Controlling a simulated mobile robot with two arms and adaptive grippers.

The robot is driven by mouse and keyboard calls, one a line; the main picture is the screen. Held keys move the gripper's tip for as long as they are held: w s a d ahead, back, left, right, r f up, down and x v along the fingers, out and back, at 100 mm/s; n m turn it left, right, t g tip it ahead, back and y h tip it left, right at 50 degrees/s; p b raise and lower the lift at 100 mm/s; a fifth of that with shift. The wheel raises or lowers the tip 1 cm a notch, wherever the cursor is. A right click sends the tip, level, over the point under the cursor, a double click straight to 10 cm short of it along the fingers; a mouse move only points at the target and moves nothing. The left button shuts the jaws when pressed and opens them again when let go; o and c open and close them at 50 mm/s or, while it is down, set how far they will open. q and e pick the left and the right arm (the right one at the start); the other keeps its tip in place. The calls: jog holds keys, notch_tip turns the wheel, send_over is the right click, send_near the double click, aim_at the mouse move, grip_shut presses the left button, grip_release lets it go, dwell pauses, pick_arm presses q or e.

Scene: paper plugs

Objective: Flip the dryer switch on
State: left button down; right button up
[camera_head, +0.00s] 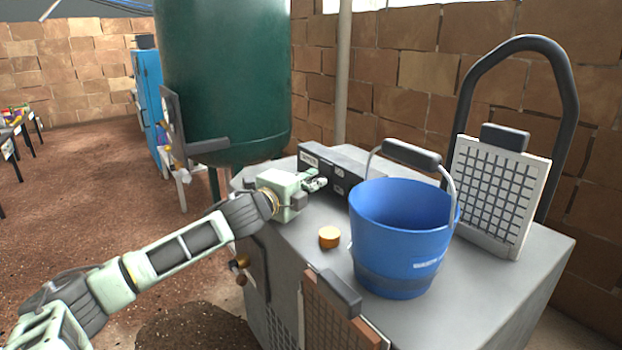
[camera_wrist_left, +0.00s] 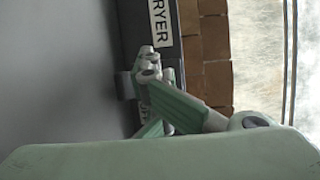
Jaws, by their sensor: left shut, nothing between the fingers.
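A dark switch box (camera_head: 345,176) stands on the back part of the grey bench top, with white labels on its front. In the left wrist view, the dark panel (camera_wrist_left: 133,30) carries a white label reading "RYER" (camera_wrist_left: 162,22), its first letter cut off. My left gripper (camera_head: 317,184) is shut and empty, right in front of the box's left part. In the left wrist view, its fingertips (camera_wrist_left: 148,62) overlap the panel just below the label. A grey tab beside the fingertips is partly covered, so the switch's position and any contact cannot be told. My right gripper is not in view.
A blue bucket (camera_head: 400,235) with a raised handle stands on the grey bench (camera_head: 470,310), right of my left gripper. A gridded white panel (camera_head: 492,195) stands at right. A green tank (camera_head: 222,80) stands behind.

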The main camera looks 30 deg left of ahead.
pick_arm(q)
jog(key=shift+s+a+f, duration=0.1)
jog(key=shift+a+f, duration=0.05)
jog(key=shift+f, duration=0.35)
jog(key=c, duration=2.3)
grip_release()
jog(key=o, duration=0.5)
jog(key=shift+c, duration=0.2)
